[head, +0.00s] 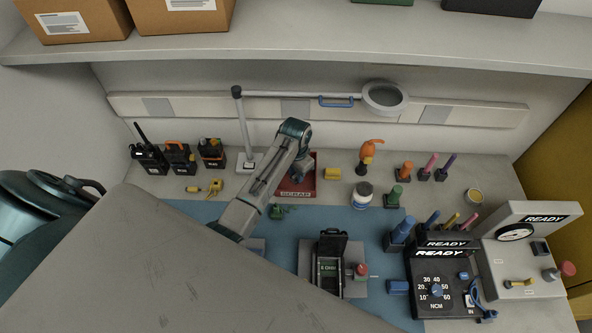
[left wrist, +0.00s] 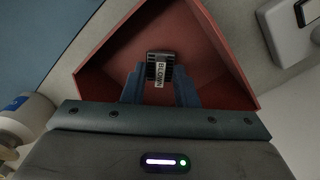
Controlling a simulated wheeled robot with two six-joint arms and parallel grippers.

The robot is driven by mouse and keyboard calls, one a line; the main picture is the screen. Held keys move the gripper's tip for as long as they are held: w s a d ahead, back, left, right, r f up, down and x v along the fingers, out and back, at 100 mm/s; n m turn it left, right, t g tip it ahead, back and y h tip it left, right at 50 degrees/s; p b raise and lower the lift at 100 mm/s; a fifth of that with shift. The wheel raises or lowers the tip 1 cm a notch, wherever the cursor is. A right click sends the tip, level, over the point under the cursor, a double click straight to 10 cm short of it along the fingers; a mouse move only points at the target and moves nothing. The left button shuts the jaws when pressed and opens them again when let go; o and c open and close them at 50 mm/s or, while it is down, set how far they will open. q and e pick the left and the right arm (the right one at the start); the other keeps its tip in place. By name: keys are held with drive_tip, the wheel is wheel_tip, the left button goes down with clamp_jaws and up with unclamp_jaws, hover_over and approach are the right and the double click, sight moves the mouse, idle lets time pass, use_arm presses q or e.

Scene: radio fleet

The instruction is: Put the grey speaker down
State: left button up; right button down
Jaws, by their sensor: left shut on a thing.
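The grey speaker (left wrist: 160,70) is a small dark grey block with a white label reading "BLOWN". It shows in the left wrist view between the two blue fingers of my left gripper (left wrist: 160,88), which is shut on it. The speaker is over or inside the red scrap bin (left wrist: 100,75); I cannot tell whether it touches the floor. In the head view the bin (head: 309,189), marked "SCRAP", stands at the back of the bench. My left forearm and wrist cover part of it, and the speaker is hidden there. My right gripper is not in view.
A lamp post (head: 243,125) stands just left of the bin. Several radios (head: 180,158) stand at the back left. A white jar (head: 363,194) and coloured-handled tools are to the right. A black device (head: 331,262) sits on the blue mat (head: 290,228). A shelf overhangs the back.

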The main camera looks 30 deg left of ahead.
use_arm(q)
drive_tip(key=shift+w+f, duration=0.2)
drive_tip(key=shift+f, duration=0.05)
drive_tip(key=o, duration=0.8)
drive_tip(key=shift+c, duration=0.2)
drive_tip(key=shift+o, duration=0.9)
drive_tip(key=shift+s, duration=0.1)
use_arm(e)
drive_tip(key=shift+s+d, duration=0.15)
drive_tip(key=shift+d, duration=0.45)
use_arm(q)
drive_tip(key=shift+r, duration=0.1)
wheel_tip(320, 180, up, 13)
drive_tip(key=b, duration=0.1)
drive_tip(key=shift+b, duration=0.4)
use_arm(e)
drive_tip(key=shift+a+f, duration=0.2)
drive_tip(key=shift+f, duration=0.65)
